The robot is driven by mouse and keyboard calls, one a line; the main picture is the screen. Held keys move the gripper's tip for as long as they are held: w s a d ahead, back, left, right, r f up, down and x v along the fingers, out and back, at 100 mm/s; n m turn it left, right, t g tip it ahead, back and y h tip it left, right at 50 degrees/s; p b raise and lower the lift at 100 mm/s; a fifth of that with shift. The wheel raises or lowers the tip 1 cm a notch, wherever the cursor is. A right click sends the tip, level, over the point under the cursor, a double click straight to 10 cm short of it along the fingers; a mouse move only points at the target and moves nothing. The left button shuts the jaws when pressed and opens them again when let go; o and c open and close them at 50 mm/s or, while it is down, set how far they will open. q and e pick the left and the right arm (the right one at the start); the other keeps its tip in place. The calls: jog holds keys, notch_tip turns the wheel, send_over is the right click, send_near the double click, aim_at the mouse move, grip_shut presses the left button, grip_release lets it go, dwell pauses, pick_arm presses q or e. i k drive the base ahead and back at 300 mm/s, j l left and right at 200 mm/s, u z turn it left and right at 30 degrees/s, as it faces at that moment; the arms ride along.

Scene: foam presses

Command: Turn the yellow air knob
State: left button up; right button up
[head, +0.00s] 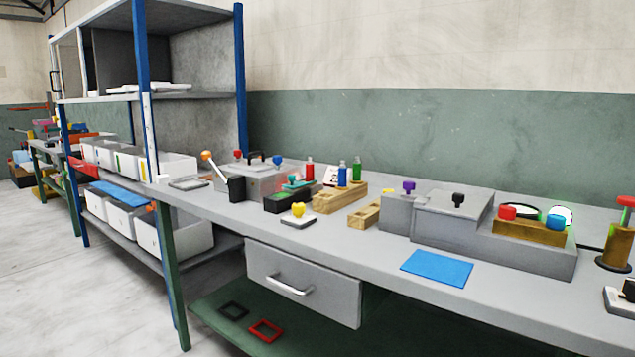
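The yellow knob (298,209) stands on a small white square plate (298,222) on the grey workbench (350,244), left of the middle of the view. It looks upright, and nothing touches it. A grey press box (262,182) stands just behind and left of it, with a lever (215,167) tipped by an orange ball. Neither of my grippers shows in the head view.
A blue mat (437,268) lies near the bench's front edge. Wooden blocks (340,197) with bottles stand right of the knob. Grey boxes (450,215) stand further right. A drawer (303,283) is below. A shelf with white bins (178,166) is left.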

aim_at(298, 209)
jog(key=i+j+z, duration=0.1)
jog(key=i+j, duration=0.2)
jog(key=i+j+z, duration=0.15)
jog(key=i+j, duration=0.15)
jog(key=i+j+z, duration=0.1)
jog(key=i+j, duration=0.15)
jog(key=j, duration=0.15)
jog(key=i+j+z, duration=0.1)
jog(key=i+j, duration=0.15)
jog(key=i+j+z, duration=0.1)
jog(key=i+j, duration=0.15)
jog(key=j, duration=0.25)
jog(key=i+j+z, duration=0.15)
jog(key=j, duration=0.25)
jog(key=k+j+z, duration=0.1)
jog(key=k, duration=0.2)
jog(key=k+j+z, duration=0.15)
jog(key=k, duration=0.2)
